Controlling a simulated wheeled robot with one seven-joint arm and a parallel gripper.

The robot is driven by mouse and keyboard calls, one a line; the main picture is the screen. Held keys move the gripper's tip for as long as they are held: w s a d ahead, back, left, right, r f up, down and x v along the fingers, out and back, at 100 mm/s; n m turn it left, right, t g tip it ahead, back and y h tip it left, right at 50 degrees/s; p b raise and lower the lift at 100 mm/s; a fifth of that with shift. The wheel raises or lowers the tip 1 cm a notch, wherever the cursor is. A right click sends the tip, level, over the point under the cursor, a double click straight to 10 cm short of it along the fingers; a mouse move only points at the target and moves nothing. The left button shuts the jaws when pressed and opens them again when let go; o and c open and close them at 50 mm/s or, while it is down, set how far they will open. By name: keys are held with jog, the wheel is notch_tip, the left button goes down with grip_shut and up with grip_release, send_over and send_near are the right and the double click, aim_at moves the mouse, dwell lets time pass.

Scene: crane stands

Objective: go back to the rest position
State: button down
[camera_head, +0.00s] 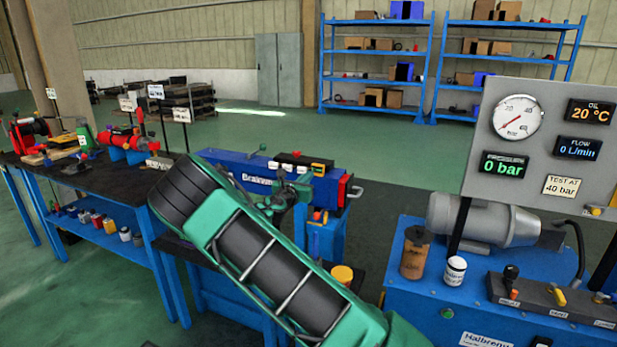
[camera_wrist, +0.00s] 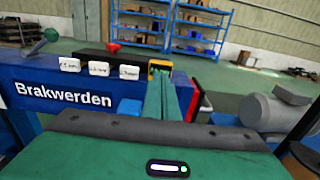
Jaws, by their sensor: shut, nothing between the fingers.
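My green arm reaches from the lower right across the head view. My gripper (camera_head: 287,196) is in front of a blue test stand (camera_head: 235,167), and part of the stand is hidden behind my arm. In the wrist view my green fingers (camera_wrist: 163,97) are together with nothing between them. They point at the blue stand (camera_wrist: 40,92) lettered "Brakwerden". A small yellow and black device (camera_wrist: 159,68) shows just beyond the fingertips. I cannot tell whether the fingers touch anything.
The pump unit (camera_head: 410,290) stands close on the right, with a grey motor (camera_head: 480,220) and a gauge panel (camera_head: 560,100) reading 0 bar. A dark-topped workbench (camera_head: 120,172) with tools stands left. Green floor is open behind, before the blue shelves (camera_head: 375,105).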

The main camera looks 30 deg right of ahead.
jog(key=v, duration=0.8)
jog(key=shift+s, duration=0.15)
jog(key=s+d+f+m+g+y, duration=0.3)
jog(key=s+d+m+g, duration=0.25)
jog(key=s+m, duration=0.4)
jog(key=s+d+f+m+g+y, duration=0.2)
jog(key=s+d+m+g, duration=0.35)
jog(key=s, duration=0.75)
jog(key=s+a+r+m+y, duration=0.1)
jog(key=s+a+m+y, duration=0.2)
jog(key=s, duration=0.7)
jog(key=s+a+r+m+y, duration=0.2)
jog(key=s+a+m+y, duration=0.1)
jog(key=s+a+m, duration=0.3)
jog(key=s+a+r+m+y, duration=0.2)
jog(key=s+a+m, duration=0.3)
jog(key=s, duration=0.8)
jog(key=m+y, duration=0.1)
jog(key=m, duration=0.1)
jog(key=shift+s+a+r+m+y, duration=0.25)
jog(key=shift+s+m+y, duration=0.05)
jog(key=shift+s+m, duration=0.1)
jog(key=shift+w, duration=0.1)
